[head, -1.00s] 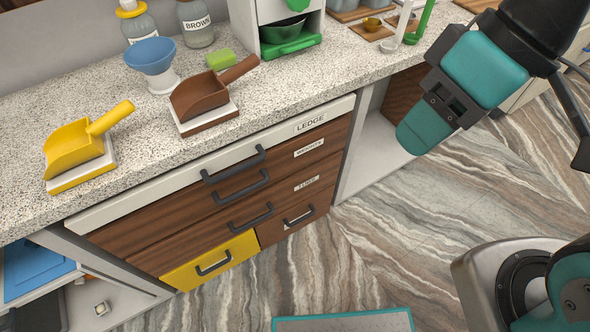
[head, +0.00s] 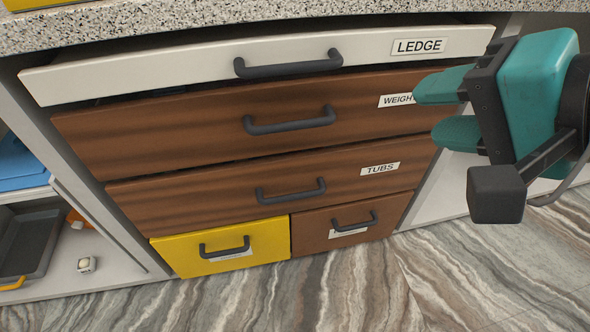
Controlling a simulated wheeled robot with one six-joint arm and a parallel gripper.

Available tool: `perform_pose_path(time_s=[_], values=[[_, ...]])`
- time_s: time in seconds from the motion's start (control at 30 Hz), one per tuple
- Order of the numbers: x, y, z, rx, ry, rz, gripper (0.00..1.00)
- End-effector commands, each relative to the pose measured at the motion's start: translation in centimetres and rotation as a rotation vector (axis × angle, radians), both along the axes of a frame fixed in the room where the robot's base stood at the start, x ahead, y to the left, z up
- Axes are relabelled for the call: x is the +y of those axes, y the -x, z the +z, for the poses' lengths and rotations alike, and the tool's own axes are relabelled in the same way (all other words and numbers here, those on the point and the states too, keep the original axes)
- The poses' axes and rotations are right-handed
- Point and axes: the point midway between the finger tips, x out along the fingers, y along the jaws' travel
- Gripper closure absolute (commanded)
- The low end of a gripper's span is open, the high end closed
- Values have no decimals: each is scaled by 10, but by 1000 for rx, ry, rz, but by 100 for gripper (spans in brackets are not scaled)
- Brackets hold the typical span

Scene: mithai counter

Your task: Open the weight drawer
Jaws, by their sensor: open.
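The weight drawer (head: 200,133) is the brown wooden front in the second row, below the white ledge drawer. Its white label (head: 396,100) reads "WEIGHT", with its right end hidden behind my gripper. Its dark bar handle (head: 290,122) sits near the middle of the front. The drawer looks shut or nearly so. My gripper (head: 437,108) is at the right, in front of the label, its two teal fingers spread one above the other and pointing left. It is empty and apart from the handle, to the right of it.
The white ledge drawer (head: 170,75) with its own handle is just above, under the speckled counter (head: 130,24). The tubs drawer (head: 190,192), a yellow drawer (head: 190,257) and a small brown drawer (head: 310,233) are below. Open shelves flank the unit; striped floor lies in front.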

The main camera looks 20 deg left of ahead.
Motion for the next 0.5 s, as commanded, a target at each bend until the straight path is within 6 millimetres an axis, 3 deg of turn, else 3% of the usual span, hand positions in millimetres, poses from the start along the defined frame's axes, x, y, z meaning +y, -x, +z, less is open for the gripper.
perform_pose_path(time_s=[0.03,0.2,0.33,0.5], values=[[7,0,-39,4,-59,-22,59],[25,1,-80,33,-272,-96,59],[35,3,-99,59,-406,-125,59],[42,6,-108,86,-511,-140,59]])
